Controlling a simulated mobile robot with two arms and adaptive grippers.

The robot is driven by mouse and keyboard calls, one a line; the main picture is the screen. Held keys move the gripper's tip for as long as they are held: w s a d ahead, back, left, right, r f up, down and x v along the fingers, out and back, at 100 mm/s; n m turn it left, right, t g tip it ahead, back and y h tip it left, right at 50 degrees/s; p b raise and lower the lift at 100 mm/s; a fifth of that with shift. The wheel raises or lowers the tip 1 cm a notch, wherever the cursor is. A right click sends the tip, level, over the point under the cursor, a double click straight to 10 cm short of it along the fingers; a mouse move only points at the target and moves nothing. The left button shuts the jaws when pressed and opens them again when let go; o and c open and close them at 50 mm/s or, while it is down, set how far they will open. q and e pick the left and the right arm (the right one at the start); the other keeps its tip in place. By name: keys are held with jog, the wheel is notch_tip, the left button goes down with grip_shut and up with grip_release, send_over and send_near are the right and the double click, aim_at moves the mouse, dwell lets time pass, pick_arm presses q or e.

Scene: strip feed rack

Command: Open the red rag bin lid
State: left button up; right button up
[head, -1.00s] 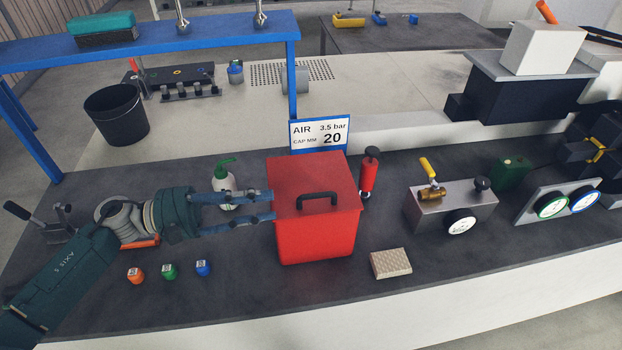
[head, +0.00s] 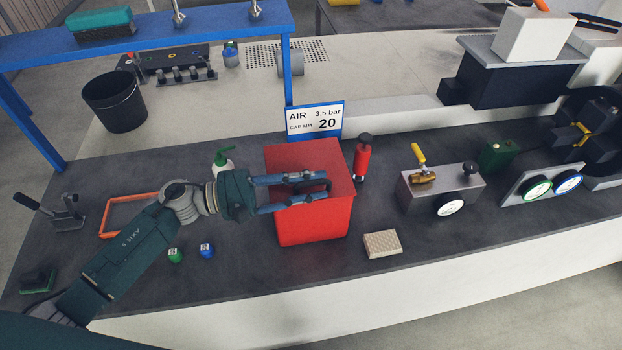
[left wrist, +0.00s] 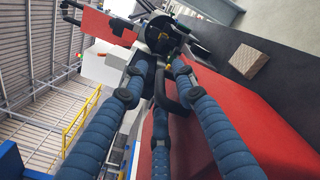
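The red rag bin (head: 313,222) stands on the dark bench, and its flat red lid (head: 310,153) looks closed. The lid's black handle (head: 314,186) is partly hidden by my left gripper (head: 325,185). That gripper reaches in from the left over the lid, its blue fingers apart on either side of the handle. In the left wrist view, the black handle (left wrist: 177,104) shows between the spread ribbed fingers, and the red lid (left wrist: 235,110) fills the right side. I cannot tell whether any finger touches the handle. My right gripper is not in view.
A green-capped bottle (head: 223,160) stands left behind the bin. A red cylinder with a black top (head: 362,160) stands close on its right. A sign (head: 315,120) is behind, and a beige block (head: 382,243) lies in front right. Small green and blue caps sit front left.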

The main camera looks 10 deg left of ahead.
pick_arm(q)
jog(key=c, duration=0.6)
grip_shut()
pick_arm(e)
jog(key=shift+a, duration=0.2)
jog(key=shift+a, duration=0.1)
pick_arm(q)
jog(key=shift+r, duration=0.1)
